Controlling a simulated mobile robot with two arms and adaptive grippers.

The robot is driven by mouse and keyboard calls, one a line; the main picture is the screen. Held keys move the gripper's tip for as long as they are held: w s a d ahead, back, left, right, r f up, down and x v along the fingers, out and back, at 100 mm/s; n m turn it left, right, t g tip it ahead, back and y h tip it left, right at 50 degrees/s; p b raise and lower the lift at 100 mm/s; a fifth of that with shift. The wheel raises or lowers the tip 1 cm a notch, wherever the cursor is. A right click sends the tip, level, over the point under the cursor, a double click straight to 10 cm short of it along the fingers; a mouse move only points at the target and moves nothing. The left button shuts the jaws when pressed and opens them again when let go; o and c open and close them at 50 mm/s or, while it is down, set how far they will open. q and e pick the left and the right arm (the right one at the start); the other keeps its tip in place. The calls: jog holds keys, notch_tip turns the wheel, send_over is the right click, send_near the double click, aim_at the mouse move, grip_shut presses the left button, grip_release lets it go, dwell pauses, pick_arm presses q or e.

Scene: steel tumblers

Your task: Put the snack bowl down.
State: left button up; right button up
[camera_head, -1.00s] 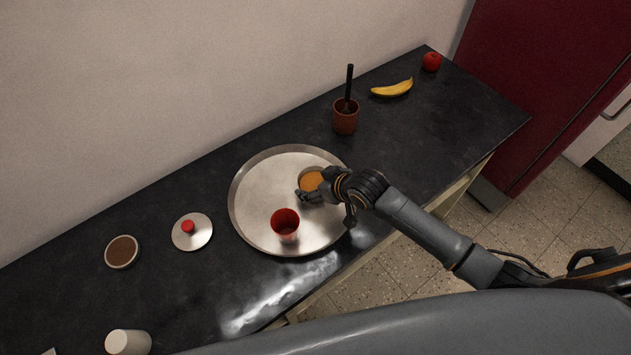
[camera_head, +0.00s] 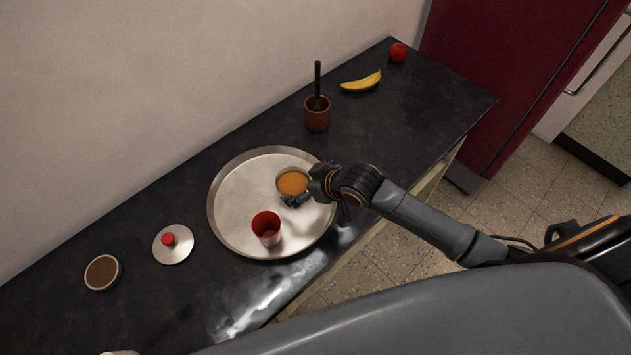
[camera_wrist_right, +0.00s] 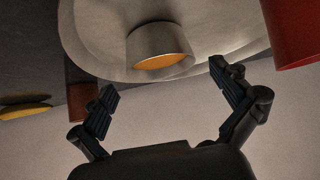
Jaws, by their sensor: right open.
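The snack bowl (camera_head: 293,183), steel with orange contents, stands upright on the round steel tray (camera_head: 228,208), toward the tray's right side. It also shows in the right wrist view (camera_wrist_right: 158,45), just beyond the fingertips. My right gripper (camera_head: 308,188) is at the bowl's right and near side. In the right wrist view its two fingers (camera_wrist_right: 163,78) are spread wide with nothing between them, and the bowl is apart from them. My left gripper is not in view.
A red tumbler (camera_head: 267,229) stands on the tray near its front. A lid with a red knob (camera_head: 172,245) and a brown-filled dish (camera_head: 102,272) lie left. A brown pot with a black utensil (camera_head: 317,115), a banana (camera_head: 361,82) and a red apple (camera_head: 398,52) are at the back right.

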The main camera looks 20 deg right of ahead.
jog(key=v, duration=0.7)
